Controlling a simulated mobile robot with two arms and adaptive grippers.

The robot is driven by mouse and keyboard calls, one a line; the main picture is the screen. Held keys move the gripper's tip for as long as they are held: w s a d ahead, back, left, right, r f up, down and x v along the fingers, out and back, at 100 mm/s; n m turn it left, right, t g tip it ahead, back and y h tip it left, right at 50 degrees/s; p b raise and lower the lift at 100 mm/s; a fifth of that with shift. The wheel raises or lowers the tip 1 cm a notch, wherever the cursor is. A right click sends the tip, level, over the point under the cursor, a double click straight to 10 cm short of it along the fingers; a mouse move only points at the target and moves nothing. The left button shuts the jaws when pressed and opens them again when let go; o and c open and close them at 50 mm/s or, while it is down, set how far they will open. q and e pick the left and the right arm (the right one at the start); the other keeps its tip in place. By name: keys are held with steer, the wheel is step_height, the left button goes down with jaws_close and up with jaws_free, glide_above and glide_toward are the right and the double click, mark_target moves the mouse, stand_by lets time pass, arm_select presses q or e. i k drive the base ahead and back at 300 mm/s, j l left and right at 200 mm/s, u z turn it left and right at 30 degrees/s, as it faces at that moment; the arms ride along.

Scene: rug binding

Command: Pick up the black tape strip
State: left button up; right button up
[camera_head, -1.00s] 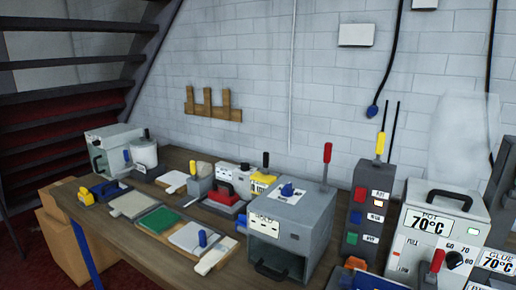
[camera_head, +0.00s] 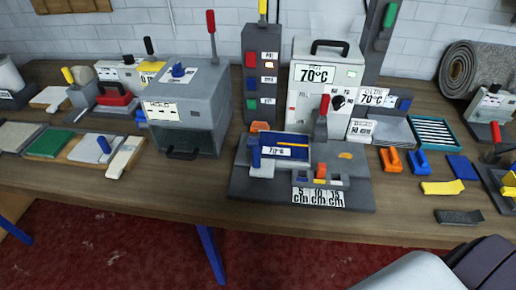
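A black tape strip (camera_head: 458,216) lies flat on the wooden table near its front edge, at the right of the head view. A yellow strip (camera_head: 441,187) lies just behind it, apart from it. A white and dark grey part of my own body shows at the bottom right, in front of the table edge and below the black strip. No gripper fingers show on either side, and nothing touches the black strip.
Orange and blue hand tools (camera_head: 390,160), a blue block (camera_head: 462,168) and a dark-based device (camera_head: 495,185) stand close around the strips. A large grey machine base (camera_head: 250,180) stands to the left. Bare tabletop (camera_head: 405,215) lies between.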

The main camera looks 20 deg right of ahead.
mark_target(472, 218)
steer(key=z, duration=2.45)
